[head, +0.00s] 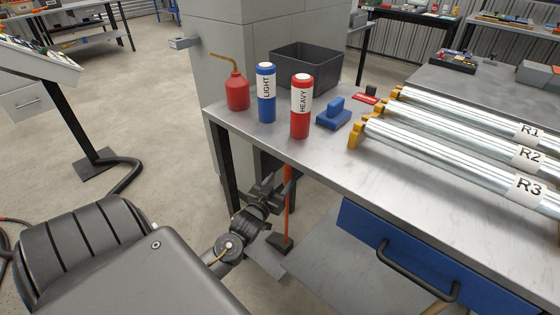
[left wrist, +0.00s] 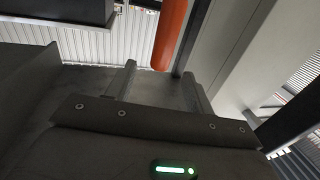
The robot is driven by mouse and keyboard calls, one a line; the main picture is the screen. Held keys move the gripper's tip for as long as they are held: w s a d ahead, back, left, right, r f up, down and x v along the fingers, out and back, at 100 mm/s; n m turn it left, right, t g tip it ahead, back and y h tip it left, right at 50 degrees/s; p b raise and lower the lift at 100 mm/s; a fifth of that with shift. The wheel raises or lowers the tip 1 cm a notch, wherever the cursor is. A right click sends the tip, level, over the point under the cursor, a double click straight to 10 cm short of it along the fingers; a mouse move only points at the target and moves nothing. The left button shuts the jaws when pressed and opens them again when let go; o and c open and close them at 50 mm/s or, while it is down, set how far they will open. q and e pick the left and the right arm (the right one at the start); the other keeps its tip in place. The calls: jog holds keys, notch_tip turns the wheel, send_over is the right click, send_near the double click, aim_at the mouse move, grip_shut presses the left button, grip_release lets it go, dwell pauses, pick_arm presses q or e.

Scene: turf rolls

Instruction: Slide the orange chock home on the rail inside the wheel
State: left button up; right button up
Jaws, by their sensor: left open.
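My left gripper (head: 270,187) is open beside the bench's front left corner, below the top. An upright orange bar (head: 288,200) with a dark foot (head: 283,245) stands close to it under the bench; I cannot tell whether this is the chock. In the left wrist view the bar (left wrist: 170,35) shows its rounded end just beyond the two open fingers (left wrist: 160,88), with nothing held between them. No wheel or rail can be made out. My right gripper is not in view.
The steel bench (head: 235,118) carries a red oil can (head: 237,92), a blue LIGHT can (head: 266,100), a red HEAVY can (head: 301,115), a blue handled block (head: 334,118), a dark bin (head: 305,68) and rollers R1 to R3 (head: 440,156). A blue drawer (head: 400,250) is below. Floor at left is partly clear.

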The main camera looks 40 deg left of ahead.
aim_at(286, 173)
pick_arm(q)
jog(key=b+x, duration=0.1)
jog(key=x, duration=0.7)
jog(key=shift+w+a+f, duration=0.1)
jog(key=shift+f, duration=0.1)
jog(key=shift+w+a, duration=0.2)
jog(key=shift+w, duration=0.4)
grip_shut()
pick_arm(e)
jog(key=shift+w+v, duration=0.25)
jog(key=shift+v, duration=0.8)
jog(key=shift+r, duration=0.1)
pick_arm(q)
jog(key=shift+r, duration=0.15)
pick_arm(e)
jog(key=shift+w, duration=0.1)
